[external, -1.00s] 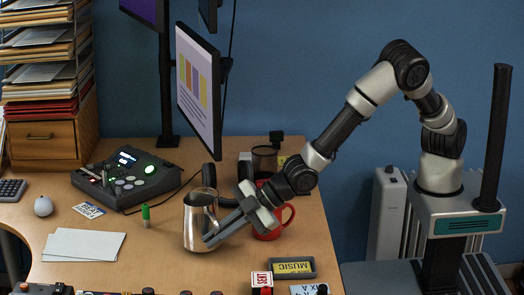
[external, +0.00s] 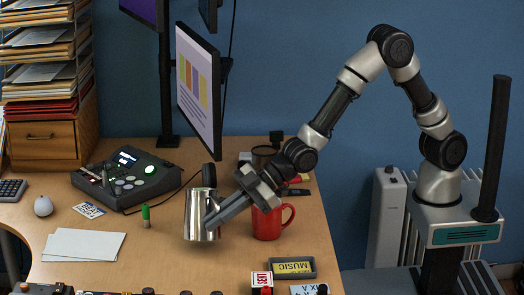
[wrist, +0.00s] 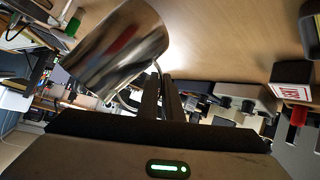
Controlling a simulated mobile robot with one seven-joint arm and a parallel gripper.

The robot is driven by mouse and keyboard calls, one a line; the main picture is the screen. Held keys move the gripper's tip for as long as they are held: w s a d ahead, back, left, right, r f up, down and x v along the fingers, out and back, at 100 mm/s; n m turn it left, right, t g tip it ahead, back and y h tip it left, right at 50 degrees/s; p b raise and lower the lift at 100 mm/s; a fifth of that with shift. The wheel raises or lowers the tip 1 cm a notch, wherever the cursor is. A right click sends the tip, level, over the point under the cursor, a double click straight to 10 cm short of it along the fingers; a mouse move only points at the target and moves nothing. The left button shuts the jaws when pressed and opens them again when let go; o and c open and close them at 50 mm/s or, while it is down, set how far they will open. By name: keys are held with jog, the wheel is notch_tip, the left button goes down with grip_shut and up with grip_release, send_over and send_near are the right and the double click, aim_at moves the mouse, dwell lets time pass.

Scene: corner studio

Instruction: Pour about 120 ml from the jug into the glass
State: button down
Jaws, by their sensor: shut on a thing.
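The jug (external: 201,212) is a shiny steel vessel standing out near the middle of the desk in the external view. It looks upright, with its base seemingly a little above the desk. My gripper (external: 211,227) reaches in from the right and is shut on the jug's handle side. In the wrist view the jug (wrist: 120,45) fills the upper left, and my fingers (wrist: 161,98) close on its thin handle. The jug's contents are hidden. I cannot make out a clear drinking glass in either view.
A red mug (external: 267,224) stands just right of the jug, under my wrist. A mixer (external: 128,180), a green marker (external: 146,216) and paper sheets (external: 84,246) lie to the left. A monitor (external: 198,90) hangs behind.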

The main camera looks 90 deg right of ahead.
jog(key=d+r+m+y, duration=0.1)
jog(key=r, duration=0.1)
jog(key=d+r+m+y+p, duration=0.1)
jog(key=r, duration=0.1)
jog(key=d+r+t+p, duration=0.1)
jog(key=r, duration=0.1)
jog(key=shift+d+r+m+y, duration=0.15)
jog(key=shift+d+m+y, duration=0.2)
jog(key=shift+m+y, duration=0.05)
jog(key=shift+d+r+m+t+y+p, duration=0.35)
jog(key=shift+r+m+y+p, duration=0.3)
jog(key=shift+r+p, duration=0.25)
jog(key=shift+d+f+b, duration=0.1)
jog(key=shift+f+b, duration=0.25)
jog(key=shift+d+r+m+t+y, duration=0.2)
jog(key=shift+d+m+t+y, duration=0.1)
jog(key=shift+m+y, duration=0.15)
jog(key=shift+d+r, duration=0.1)
jog(key=shift+r, duration=0.15)
jog(key=shift+d+r+m+t+y, duration=0.25)
jog(key=shift+d+r+m+y, duration=0.15)
jog(key=shift+r+m+y, duration=0.15)
jog(key=shift+d+r+m, duration=0.25)
jog(key=shift+d+m, duration=0.1)
jog(key=shift+d, duration=0.15)
jog(key=shift+s, duration=0.1)
